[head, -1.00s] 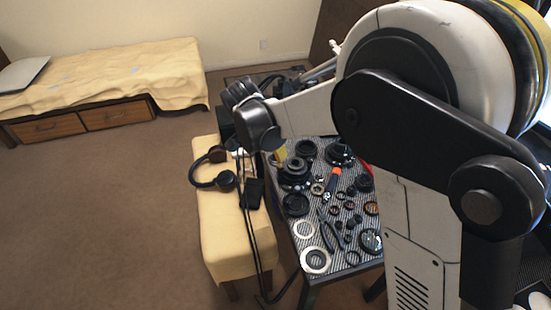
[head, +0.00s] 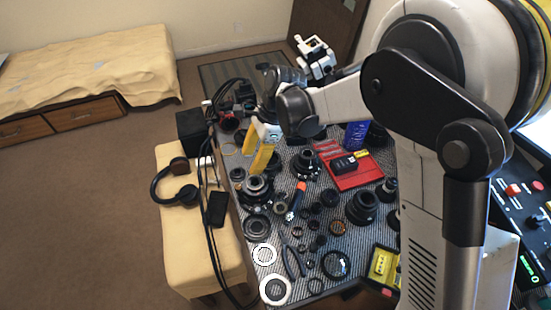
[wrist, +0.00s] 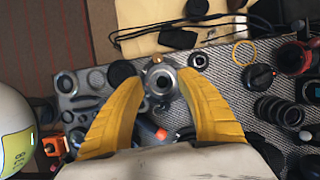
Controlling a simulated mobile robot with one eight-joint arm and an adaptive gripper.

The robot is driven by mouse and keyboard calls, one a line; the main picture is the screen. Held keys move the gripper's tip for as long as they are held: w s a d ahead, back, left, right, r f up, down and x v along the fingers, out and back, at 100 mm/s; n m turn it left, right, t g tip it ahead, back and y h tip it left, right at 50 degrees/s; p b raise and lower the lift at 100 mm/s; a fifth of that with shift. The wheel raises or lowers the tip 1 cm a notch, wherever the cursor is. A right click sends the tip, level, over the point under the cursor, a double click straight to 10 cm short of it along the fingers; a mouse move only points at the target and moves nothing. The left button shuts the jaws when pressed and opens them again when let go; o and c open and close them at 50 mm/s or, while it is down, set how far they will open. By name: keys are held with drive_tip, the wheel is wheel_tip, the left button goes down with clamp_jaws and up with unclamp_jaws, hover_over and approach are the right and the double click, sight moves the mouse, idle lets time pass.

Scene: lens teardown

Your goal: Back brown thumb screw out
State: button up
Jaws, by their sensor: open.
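My gripper (head: 251,163) has two yellow fingers, open and pointing down at the table. In the head view they hang above a dark lens assembly (head: 257,186). In the wrist view my gripper (wrist: 162,78) has its fingertips apart, on either side of the lens assembly's round silvery top (wrist: 160,82). A small brown knob (wrist: 157,60), which looks like the thumb screw, shows at that top's far edge. Nothing is held between the fingers. Whether the fingers touch the lens assembly cannot be told. The brown screw is not clear in the head view.
The striped mat (head: 291,226) is crowded with rings, lens barrels and small parts. An orange-handled tool (head: 298,193) lies close to the lens assembly. A red tray (head: 350,176) is to the right. A yellow bench (head: 170,225) with headphones (head: 176,190) stands left.

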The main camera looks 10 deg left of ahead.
sight(238, 186)
drive_tip(key=b+x, duration=0.1)
drive_tip(key=x, duration=0.2)
drive_tip(key=b+x, duration=0.1)
drive_tip(key=x, duration=0.3)
drive_tip(key=b+x, duration=0.2)
drive_tip(key=x, duration=0.2)
drive_tip(key=shift+s+a+r, duration=0.15)
drive_tip(key=shift+s+a, duration=0.15)
drive_tip(key=shift+s, duration=0.05)
clamp_jaws()
